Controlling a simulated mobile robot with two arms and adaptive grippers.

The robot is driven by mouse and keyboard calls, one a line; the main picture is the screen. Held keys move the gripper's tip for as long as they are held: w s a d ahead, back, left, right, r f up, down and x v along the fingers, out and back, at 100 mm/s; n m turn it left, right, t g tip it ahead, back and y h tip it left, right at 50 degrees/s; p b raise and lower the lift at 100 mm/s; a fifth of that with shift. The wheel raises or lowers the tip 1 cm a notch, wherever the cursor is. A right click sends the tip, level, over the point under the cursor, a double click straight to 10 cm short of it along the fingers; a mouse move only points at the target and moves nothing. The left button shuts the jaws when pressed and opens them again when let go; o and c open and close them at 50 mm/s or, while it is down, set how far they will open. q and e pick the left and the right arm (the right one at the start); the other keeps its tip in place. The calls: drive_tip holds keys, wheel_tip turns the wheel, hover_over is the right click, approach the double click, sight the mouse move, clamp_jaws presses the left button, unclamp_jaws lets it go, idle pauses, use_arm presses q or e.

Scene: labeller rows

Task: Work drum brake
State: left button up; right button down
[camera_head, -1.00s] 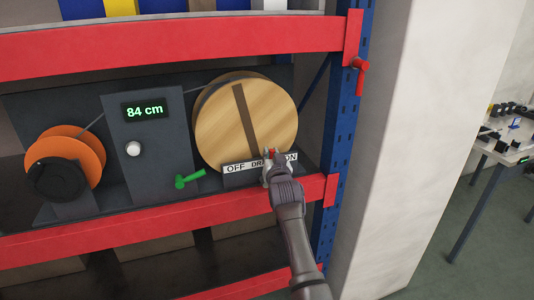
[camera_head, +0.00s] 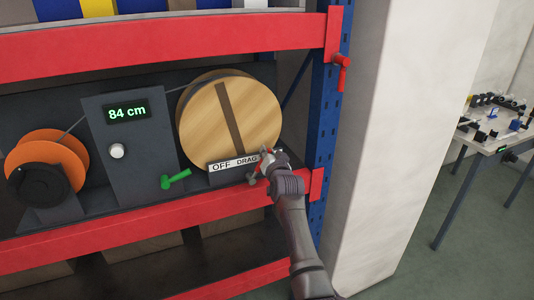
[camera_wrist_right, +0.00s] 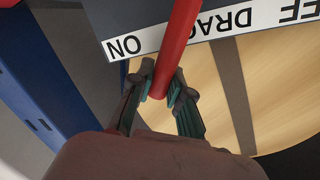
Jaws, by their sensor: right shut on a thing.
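The large wooden drum (camera_head: 205,125) with a dark stripe stands on the shelf in the head view. Below it is a white label strip (camera_head: 220,165) reading OFF and DRAG; its right end is hidden by my right gripper. The wrist view shows that end of the label (camera_wrist_right: 126,44), reading ON. My right gripper (camera_head: 260,170) is shut on the red brake lever (camera_head: 267,153). In the wrist view the red lever (camera_wrist_right: 180,35) runs between the fingers (camera_wrist_right: 160,95) and crosses the label between DRAG and ON. My left gripper is not in view.
An orange spool (camera_head: 65,150) stands at left. A red shelf beam (camera_head: 140,233) runs in front; a blue upright (camera_head: 322,130) stands at right.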

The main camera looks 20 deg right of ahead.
drive_tip(key=shift+f, duration=0.15)
drive_tip(key=c, duration=1.1)
unclamp_jaws()
drive_tip(key=shift+w+a, duration=0.1)
drive_tip(key=shift+w, duration=0.05)
drive_tip(key=shift+s, duration=0.2)
drive_tip(key=s, duration=0.4)
drive_tip(key=s+a, duration=0.1)
drive_tip(key=s, duration=0.2)
drive_tip(key=shift+r, duration=0.4)
